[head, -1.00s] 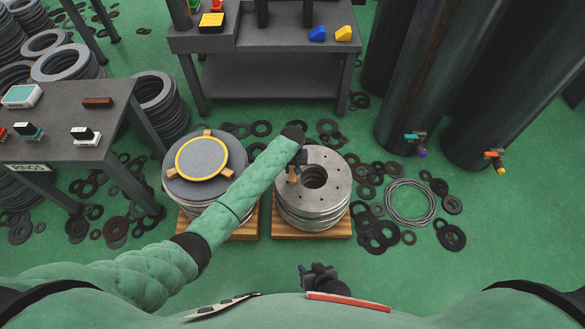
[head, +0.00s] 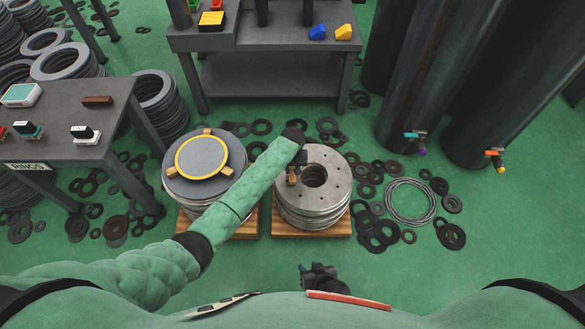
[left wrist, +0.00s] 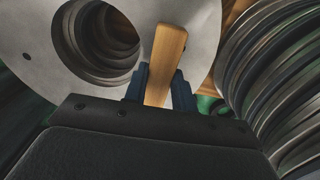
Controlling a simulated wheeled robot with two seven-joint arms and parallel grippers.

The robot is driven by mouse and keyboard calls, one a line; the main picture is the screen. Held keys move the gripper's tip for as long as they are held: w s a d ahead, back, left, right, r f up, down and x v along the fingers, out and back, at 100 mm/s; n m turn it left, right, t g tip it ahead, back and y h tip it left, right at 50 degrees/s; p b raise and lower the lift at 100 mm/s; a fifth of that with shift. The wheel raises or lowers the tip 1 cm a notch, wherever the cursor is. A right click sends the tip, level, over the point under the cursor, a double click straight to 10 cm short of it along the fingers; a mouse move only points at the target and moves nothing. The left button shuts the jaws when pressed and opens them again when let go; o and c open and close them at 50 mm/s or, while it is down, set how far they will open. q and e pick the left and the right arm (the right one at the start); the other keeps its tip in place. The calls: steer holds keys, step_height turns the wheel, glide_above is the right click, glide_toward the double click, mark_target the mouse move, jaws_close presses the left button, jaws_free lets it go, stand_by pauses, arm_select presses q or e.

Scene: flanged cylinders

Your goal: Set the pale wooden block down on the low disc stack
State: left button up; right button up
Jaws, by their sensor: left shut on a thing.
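The low disc stack (head: 330,195) is a pile of bare grey metal discs with a centre hole, on a wooden pallet. My left gripper (head: 294,178) is over the left part of its top disc. In the left wrist view, my left gripper (left wrist: 160,88) is shut on the pale wooden block (left wrist: 166,62), which sticks out beyond the fingers beside the hole of the stack (left wrist: 200,20). I cannot tell whether the block touches the disc. In the head view the block is mostly hidden by the gripper. My right gripper (head: 320,278) is low in front of my body, its fingers unclear.
Left of it stands another stack with a dark top disc (head: 232,160), a yellow ring and wooden blocks. Loose black rings (head: 375,235) and a wire coil (head: 410,202) lie on the right floor. A grey bench (head: 270,80) stands behind; a table (head: 60,115) is left.

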mark_target(292, 170)
arm_select(q)
steer(key=shift+f, duration=0.7)
stand_by(0.3)
steer(key=o, duration=1.1)
steer(key=shift+c, duration=0.2)
step_height(292, 170, up, 7)
steer(key=shift+p, duration=0.3)
steer(key=shift+r, duration=0.4)
